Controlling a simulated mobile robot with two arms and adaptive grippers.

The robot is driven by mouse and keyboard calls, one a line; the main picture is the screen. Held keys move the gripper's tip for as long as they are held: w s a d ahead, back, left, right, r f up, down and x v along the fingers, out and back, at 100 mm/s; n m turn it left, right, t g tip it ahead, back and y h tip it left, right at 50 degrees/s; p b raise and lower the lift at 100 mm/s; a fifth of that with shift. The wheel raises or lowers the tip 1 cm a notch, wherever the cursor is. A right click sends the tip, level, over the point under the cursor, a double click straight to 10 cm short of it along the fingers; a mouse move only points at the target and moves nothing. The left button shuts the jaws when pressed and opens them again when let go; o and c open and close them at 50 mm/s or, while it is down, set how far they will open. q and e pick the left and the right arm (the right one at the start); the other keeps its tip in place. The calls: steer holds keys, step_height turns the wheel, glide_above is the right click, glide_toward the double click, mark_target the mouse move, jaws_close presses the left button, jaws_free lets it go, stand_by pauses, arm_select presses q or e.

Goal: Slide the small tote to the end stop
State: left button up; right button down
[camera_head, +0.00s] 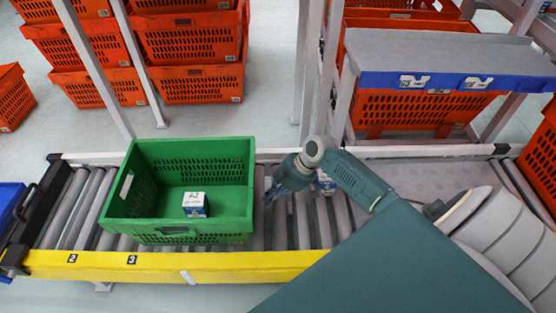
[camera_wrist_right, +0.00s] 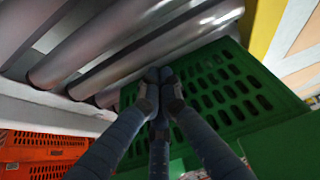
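The small green tote (camera_head: 178,228) sits on the roller conveyor, left of the middle in the head view. A white and dark blue box (camera_head: 195,204) stands inside it. The end stop (camera_head: 38,205) is a dark bar across the left end of the rollers, with a gap of bare rollers between it and the tote. My right gripper (camera_head: 270,195) is just outside the tote's right wall. In the right wrist view its fingers (camera_wrist_right: 160,84) are together and empty, close against the green slotted wall (camera_wrist_right: 225,85); contact cannot be told. My left gripper is out of view.
The yellow conveyor rail (camera_head: 120,265) runs along the near side. Orange totes (camera_head: 190,42) are stacked behind the conveyor. A blue-edged grey shelf (camera_head: 440,50) is at upper right. A blue tote (camera_head: 10,205) is at the far left edge, beyond the stop.

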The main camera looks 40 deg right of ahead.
steer(key=shift+w+a+f, duration=0.1)
steer(key=shift+w+a, duration=0.5)
steer(key=shift+a, duration=0.3)
steer(key=shift+w+a+f, duration=0.1)
steer(key=shift+w+a, duration=0.45)
steer(key=shift+a, duration=0.3)
steer(key=shift+a+r, duration=0.1)
